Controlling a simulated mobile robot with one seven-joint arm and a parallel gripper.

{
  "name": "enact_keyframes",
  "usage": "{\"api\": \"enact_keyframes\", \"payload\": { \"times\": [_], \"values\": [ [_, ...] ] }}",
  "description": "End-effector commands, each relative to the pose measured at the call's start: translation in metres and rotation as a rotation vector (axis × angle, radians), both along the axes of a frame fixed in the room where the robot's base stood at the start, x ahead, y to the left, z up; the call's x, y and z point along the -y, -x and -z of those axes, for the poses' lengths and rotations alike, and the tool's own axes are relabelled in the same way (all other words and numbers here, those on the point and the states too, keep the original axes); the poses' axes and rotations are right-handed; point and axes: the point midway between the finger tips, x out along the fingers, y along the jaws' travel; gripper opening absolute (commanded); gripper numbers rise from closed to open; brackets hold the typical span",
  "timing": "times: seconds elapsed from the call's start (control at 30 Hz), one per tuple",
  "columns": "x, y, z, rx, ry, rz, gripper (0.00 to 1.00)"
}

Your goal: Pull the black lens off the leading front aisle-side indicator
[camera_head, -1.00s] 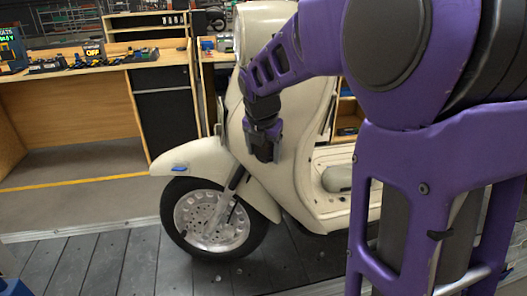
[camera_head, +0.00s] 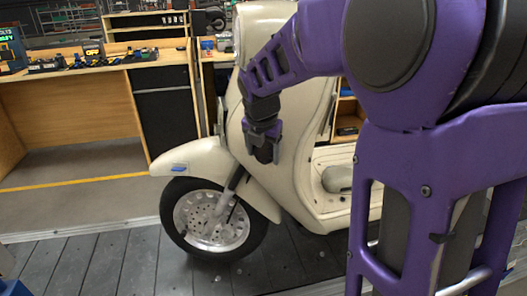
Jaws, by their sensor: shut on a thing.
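A cream scooter (camera_head: 205,158) stands on the slat conveyor, its front wheel to the left. My gripper (camera_head: 263,153) points down against the scooter's front leg shield, right of the front fender. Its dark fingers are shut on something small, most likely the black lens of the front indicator. The lens and the indicator cannot be made out behind the fingers. Whether the lens is seated or loose cannot be told.
My purple arm covers the right side and hides the scooter's rear. A wooden workbench (camera_head: 70,92) with small devices stands behind at left. The dark conveyor slats (camera_head: 110,262) are mostly clear in front of the wheel.

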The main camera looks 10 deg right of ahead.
Motion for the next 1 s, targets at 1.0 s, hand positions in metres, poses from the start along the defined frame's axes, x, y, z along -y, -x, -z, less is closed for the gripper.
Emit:
{"api": "enact_keyframes", "payload": {
  "times": [1.0],
  "values": [
    [-0.0080, 0.0098, -0.0011, 0.002, 0.000, -0.002, 0.24]
  ]
}}
